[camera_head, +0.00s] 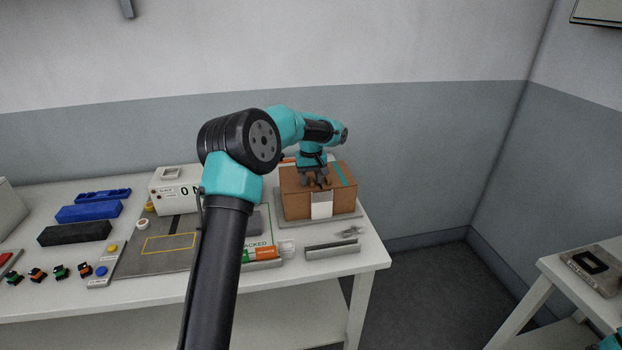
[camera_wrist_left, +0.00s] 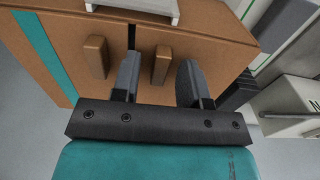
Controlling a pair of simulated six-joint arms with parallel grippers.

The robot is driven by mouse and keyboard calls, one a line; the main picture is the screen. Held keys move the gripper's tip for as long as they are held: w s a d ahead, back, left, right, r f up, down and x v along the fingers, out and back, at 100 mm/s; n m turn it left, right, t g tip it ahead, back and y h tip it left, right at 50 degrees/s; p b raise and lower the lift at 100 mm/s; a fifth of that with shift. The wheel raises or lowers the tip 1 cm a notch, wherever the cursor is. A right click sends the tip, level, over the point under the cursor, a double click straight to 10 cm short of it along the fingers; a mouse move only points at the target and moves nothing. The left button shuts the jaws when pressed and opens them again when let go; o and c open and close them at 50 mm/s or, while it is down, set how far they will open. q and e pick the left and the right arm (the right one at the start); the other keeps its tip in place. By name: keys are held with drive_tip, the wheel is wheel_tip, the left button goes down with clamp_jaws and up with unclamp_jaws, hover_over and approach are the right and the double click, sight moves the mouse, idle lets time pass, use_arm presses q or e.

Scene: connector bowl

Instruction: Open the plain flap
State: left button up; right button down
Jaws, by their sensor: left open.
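A brown cardboard box (camera_head: 298,206) stands at the right end of the white table. Its top has two flaps with a dark slit between them. One flap bears a teal stripe (camera_wrist_left: 40,50); the plain flap (camera_wrist_left: 215,40) is on the right in the left wrist view. Each flap has a small brown tab; the plain flap's tab (camera_wrist_left: 161,64) appears between my left fingers. My left gripper (camera_head: 317,183) is open just over the box top, and its fingers also show in the left wrist view (camera_wrist_left: 158,75). Contact with the tab cannot be told. My right gripper is not visible.
A white label (camera_head: 321,206) hangs on the box front. A grey bar (camera_head: 331,249) lies in front of the box. A white machine (camera_head: 174,190), blue bins (camera_head: 88,213) and several small connectors (camera_head: 60,271) are to the left. A second table (camera_head: 570,285) stands at right.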

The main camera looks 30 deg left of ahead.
use_arm(q)
drive_tip(key=shift+c, duration=0.4)
clamp_jaws()
